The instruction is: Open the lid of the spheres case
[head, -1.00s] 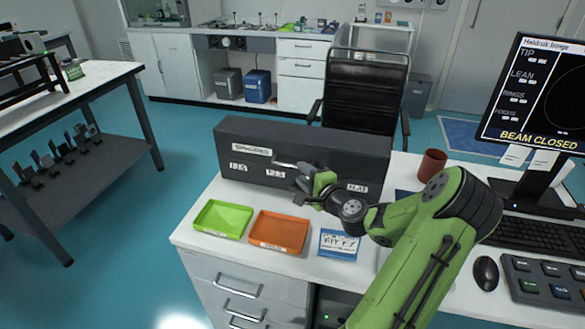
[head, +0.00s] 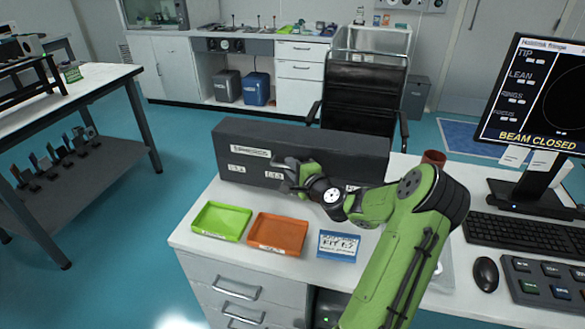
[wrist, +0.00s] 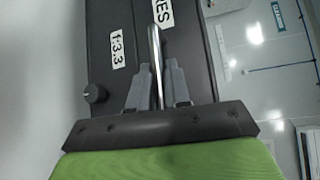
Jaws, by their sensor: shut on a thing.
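The spheres case is a long dark grey box (head: 330,146) on the white desk, with white labels on its front. It also fills the middle of the wrist view (wrist: 112,85), where a label ending in "ES", a "1:3.3" label and a round black knob (wrist: 95,93) show. A metal bar handle (wrist: 155,45) stands out from the case. My gripper (head: 290,170) is at the case's front. In the wrist view its two grey fingers (wrist: 159,85) are shut on the bar handle, one on each side. The lid looks closed in the head view.
A green tray (head: 221,221), an orange tray (head: 277,233) and a blue-edged card (head: 338,245) lie in front of the case. A red-brown mug (head: 433,158), monitor (head: 535,95), keyboard (head: 530,222) and mouse (head: 486,273) are to the right. A black chair (head: 362,95) stands behind.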

